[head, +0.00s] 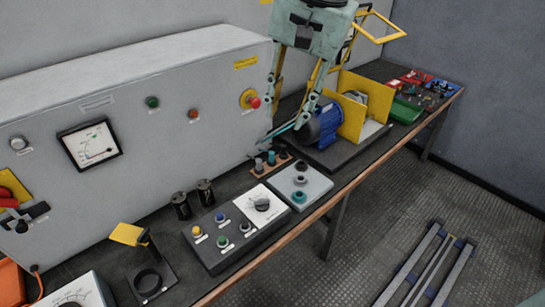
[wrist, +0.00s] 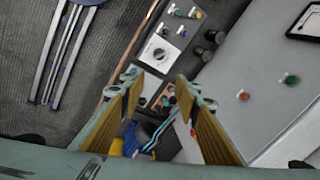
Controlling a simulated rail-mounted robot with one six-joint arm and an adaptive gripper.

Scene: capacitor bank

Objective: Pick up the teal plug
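The teal plug (head: 271,157) stands upright in a small wooden rack, between two dark plugs (head: 259,166) (head: 283,153). The rack is on the bench in front of the grey cabinet. My gripper (head: 286,130) hangs above and slightly behind the rack in the head view, its fingers pointing down. In the wrist view its two padded fingers (wrist: 158,80) are wide apart, with nothing held between them. The rack area shows between the fingers there, but the plugs are too small to tell apart clearly. A grey plate (head: 316,187) with dark and teal round sockets lies beside the rack.
A blue motor (head: 325,123) with yellow guards (head: 352,118) stands close right of my gripper. The grey cabinet (head: 180,100) rises behind the rack. A control box (head: 235,228) and two black cylinders (head: 192,199) stand to the left. The bench's front edge borders open floor.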

